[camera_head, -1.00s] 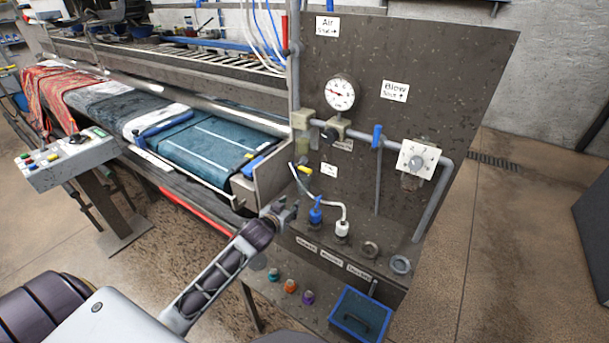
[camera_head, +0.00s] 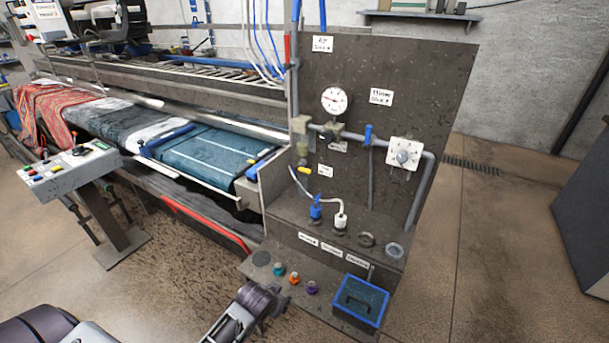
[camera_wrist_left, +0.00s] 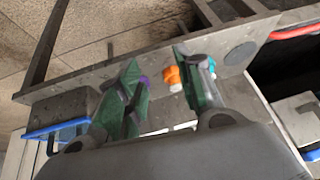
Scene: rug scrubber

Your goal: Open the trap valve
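The grey service panel (camera_head: 420,100) carries a grey pipe with valve handles and a gauge. A yellow lever (camera_head: 304,170) sits low on its left side, below a filter bowl (camera_head: 301,146), next to a small label too blurred to read. A blue handle (camera_head: 368,134) is on the pipe. I cannot tell from labels which is the trap valve. My left gripper (camera_head: 276,302) is low in front of the panel's lower shelf, well below the yellow lever. In the left wrist view its fingers (camera_wrist_left: 162,88) are apart and empty, with an orange knob beyond. My right gripper is out of view.
Teal, orange (camera_head: 294,279) and purple knobs line the lower shelf, with a blue tray (camera_head: 360,301) to their right. Blue (camera_head: 316,209) and white connectors with a hose stand above. A conveyor with rugs (camera_head: 215,148) lies left. Open floor is right.

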